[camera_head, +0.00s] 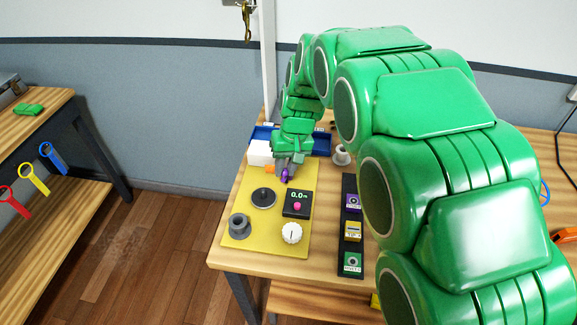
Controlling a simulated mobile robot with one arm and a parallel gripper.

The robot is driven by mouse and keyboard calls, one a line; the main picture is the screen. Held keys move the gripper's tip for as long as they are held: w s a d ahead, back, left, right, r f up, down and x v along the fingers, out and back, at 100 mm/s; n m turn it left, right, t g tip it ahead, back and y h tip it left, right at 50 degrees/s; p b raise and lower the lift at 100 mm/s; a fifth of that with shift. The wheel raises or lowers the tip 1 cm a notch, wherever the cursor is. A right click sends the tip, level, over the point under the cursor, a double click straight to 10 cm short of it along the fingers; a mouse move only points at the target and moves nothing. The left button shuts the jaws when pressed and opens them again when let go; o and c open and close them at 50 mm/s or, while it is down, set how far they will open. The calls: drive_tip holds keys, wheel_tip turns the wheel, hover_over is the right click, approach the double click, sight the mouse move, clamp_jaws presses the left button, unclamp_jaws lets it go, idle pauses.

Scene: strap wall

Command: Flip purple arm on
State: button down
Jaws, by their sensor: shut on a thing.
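The purple arm (285,175) is a small purple piece at the far end of the yellow panel (240,215) on the wooden table. My gripper (287,168) is at the end of my green arm, pointing down over the panel's far end. It is shut on the purple arm. The jaws cover part of it, so its exact tilt cannot be told. A small orange piece (270,169) shows just left of my gripper.
The panel carries a black disc (263,198), a grey ring (239,226), a white dial (291,233) and a display (298,198) reading 0.0. A black strip (350,250) with coloured modules lies to the right. A blue tray (320,142) and a white block (259,152) stand behind.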

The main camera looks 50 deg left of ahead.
idle(0.3)
drive_tip(key=c, duration=0.9)
unclamp_jaws()
drive_tip(key=shift+c, duration=0.2)
wheel_tip(320, 180, up, 8)
drive_tip(key=w, duration=0.1)
drive_tip(key=shift+w+d+f, duration=0.15)
drive_tip(key=shift+d+f, duration=0.05)
drive_tip(key=shift+d, duration=0.05)
